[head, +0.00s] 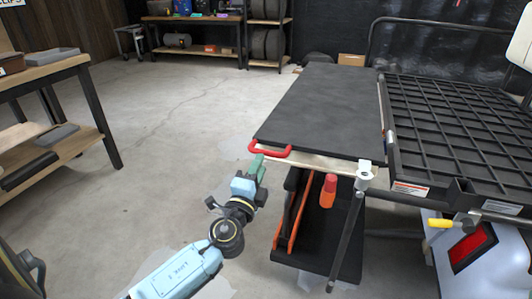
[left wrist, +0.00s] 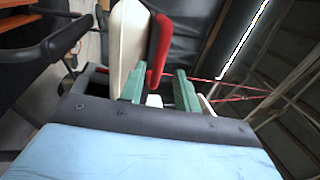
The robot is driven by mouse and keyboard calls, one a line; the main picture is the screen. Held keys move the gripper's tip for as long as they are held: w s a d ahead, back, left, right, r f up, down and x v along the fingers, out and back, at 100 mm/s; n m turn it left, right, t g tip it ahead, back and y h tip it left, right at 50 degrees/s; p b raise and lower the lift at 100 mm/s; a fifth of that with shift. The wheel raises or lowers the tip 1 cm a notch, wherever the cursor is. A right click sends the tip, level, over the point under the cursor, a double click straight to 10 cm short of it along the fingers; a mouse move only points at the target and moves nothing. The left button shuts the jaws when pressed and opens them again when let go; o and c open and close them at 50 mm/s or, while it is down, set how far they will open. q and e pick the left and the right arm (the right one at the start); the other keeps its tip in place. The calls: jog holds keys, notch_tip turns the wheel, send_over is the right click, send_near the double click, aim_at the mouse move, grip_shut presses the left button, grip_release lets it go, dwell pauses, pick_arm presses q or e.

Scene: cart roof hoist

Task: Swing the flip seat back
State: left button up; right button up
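The flip seat (head: 325,105) is a dark grey flat panel with a pale wooden edge, lying about level beside the cart's black grid deck. A red handle (head: 270,149) is on its near left corner. My left gripper (head: 257,167) is just below this handle, its green fingers pointing up at it. In the left wrist view, the fingers (left wrist: 159,90) are spread apart, and the red handle (left wrist: 160,48) shows between and beyond them, close to the left finger. I cannot tell whether they touch. The pale seat edge (left wrist: 127,45) is left of the handle. My right gripper is not in view.
The grid deck (head: 460,130) is right of the seat. A metal strut (head: 347,235) and a black bin with orange trim (head: 322,225) are below the seat. A workbench (head: 50,85) stands at left. Floor between (head: 170,130) is clear.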

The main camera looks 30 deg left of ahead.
aim_at(266, 153)
pick_arm(q)
jog(key=x, duration=0.6)
grip_shut()
